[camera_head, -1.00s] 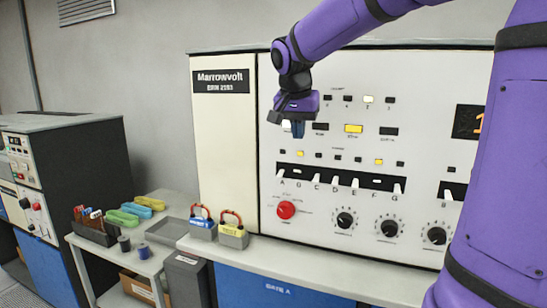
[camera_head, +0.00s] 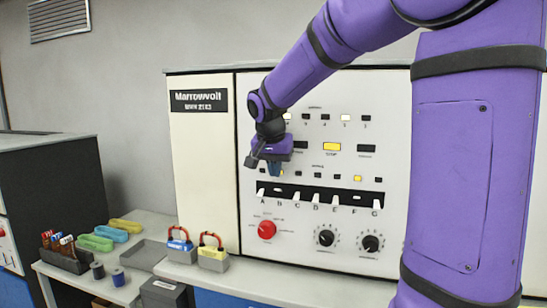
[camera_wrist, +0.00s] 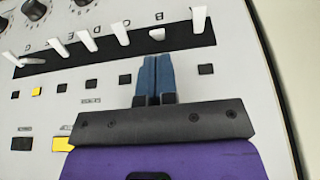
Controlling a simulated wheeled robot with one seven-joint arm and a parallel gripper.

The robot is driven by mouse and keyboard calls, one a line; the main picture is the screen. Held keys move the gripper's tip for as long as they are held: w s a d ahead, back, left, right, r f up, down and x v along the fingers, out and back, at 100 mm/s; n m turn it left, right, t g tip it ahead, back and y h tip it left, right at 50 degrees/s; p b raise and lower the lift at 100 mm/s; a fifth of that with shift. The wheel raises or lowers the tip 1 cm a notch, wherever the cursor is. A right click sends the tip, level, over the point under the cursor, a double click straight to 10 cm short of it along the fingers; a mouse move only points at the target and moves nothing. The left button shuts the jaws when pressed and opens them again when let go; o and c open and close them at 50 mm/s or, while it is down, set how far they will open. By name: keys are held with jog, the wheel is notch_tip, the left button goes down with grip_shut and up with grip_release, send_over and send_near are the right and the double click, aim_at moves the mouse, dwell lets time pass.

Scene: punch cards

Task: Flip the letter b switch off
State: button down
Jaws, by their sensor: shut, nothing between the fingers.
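The row of letter switches sits in a black slot (camera_head: 325,199) on the white panel, with white levers at A (camera_head: 262,190) and C (camera_head: 297,195), among others. The letter B mark (camera_wrist: 157,33) shows in the wrist view just past my fingertips.
Below the slot are a red knob (camera_head: 266,230) and black dials (camera_head: 326,238). Small buttons and a lit yellow one (camera_head: 332,147) lie above. Two padlock-like blocks (camera_head: 212,257) stand on the ledge at lower left. My arm covers the right side of the panel.

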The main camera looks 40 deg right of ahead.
aim_at(279, 190)
jog(key=shift+x, duration=1.9)
jog(key=shift+s+a+f+t+h, duration=0.2)
jog(key=shift+a+t+h, duration=0.05)
jog(key=shift+t+h, duration=0.25)
jog(key=shift+s+a+f+t+h, duration=0.15)
jog(key=shift+a+f+t+h, duration=0.1)
jog(key=shift+t+h, duration=0.25)
jog(key=shift+s+a+f, duration=0.15)
jog(key=shift+a+f, duration=0.05)
jog(key=shift+f, duration=0.25)
jog(key=shift+s+a+f, duration=0.15)
jog(key=shift+f, duration=0.3)
dwell(0.8)
jog(key=shift+r, duration=0.1)
jog(key=shift+r, duration=0.7)
